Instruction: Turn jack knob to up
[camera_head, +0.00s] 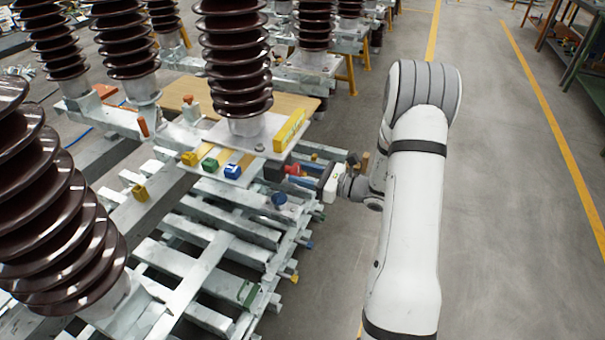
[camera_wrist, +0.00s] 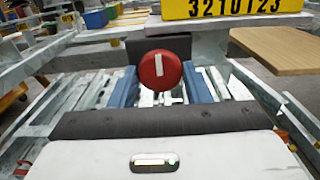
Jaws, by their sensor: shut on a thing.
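The jack knob (camera_wrist: 160,70) is a round red knob with a white line on its face. In the wrist view the line stands nearly upright. The knob sits between the two blue fingers of my gripper (camera_wrist: 161,88), which is shut on it. In the head view a small part of the red knob (camera_head: 292,170) shows beside the frame, with my gripper (camera_head: 302,178) reaching to it from the right. The fingers hide most of it there.
A yellow scale plate with numbers (camera_wrist: 235,8) is above the knob, also in the head view (camera_head: 290,130). Brown ribbed insulators (camera_head: 235,60) stand on grey metal frames (camera_head: 190,265) at left. A wooden board (camera_wrist: 280,48) lies close by.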

